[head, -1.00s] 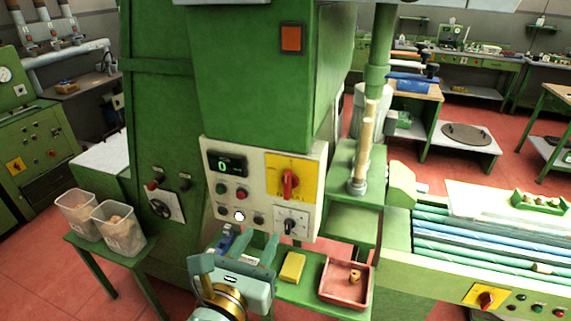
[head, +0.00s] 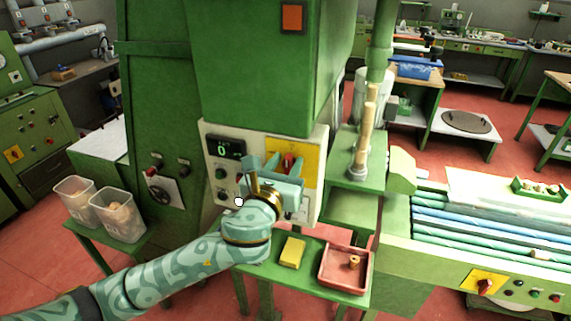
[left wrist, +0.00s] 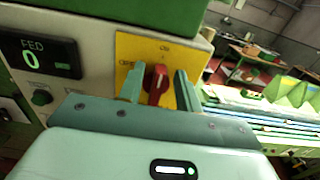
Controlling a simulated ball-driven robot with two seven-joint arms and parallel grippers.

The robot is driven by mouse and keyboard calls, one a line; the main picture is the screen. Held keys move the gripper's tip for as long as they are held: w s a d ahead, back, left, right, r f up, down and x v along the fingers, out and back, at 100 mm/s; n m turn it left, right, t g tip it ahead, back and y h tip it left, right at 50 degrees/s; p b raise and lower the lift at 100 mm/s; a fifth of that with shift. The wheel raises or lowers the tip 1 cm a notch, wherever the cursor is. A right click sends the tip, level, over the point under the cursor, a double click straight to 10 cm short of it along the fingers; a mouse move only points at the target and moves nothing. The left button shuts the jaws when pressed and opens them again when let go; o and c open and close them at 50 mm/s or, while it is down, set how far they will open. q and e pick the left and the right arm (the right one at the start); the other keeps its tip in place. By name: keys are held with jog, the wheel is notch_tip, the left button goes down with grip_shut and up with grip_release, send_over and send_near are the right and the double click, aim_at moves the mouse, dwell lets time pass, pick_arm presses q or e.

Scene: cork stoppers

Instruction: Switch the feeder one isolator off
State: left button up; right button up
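The feeder isolator is a red rotary handle (left wrist: 156,84) on a yellow plate (left wrist: 182,48), on the white control panel (head: 225,130) of the green machine. In the left wrist view the handle stands roughly upright between my left gripper's two fingers (left wrist: 158,88). The fingers are apart, with a visible gap beside the handle. In the head view my left gripper (head: 272,166) is in front of the yellow plate and partly hides the red handle (head: 288,160). Whether the fingertips touch the handle cannot be told. My right gripper is not in view.
The panel has a display (head: 226,147) reading 0 and several buttons. Below are a yellow block (head: 292,252) and a red tray (head: 331,280) holding a cork. Another red knob on yellow (head: 485,287) is on the conveyor at right. Clear bins (head: 118,216) stand at left.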

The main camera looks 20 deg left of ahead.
pick_arm(q)
jog(key=shift+c, duration=0.3)
grip_shut()
jog(key=n+p, duration=0.1)
jog(key=n, duration=0.2)
jog(key=a+n+p, duration=0.1)
jog(key=n+p, duration=0.1)
jog(key=n, duration=0.1)
jog(key=shift+a+f, duration=0.15)
jog(key=shift+a, duration=0.05)
jog(key=n, duration=0.4)
jog(key=a+f+n+p, duration=0.1)
jog(key=n, duration=0.3)
jog(key=f+n+p, duration=0.1)
jog(key=n, duration=0.3)
jog(key=shift+a+f, duration=0.15)
jog(key=shift+f, duration=0.1)
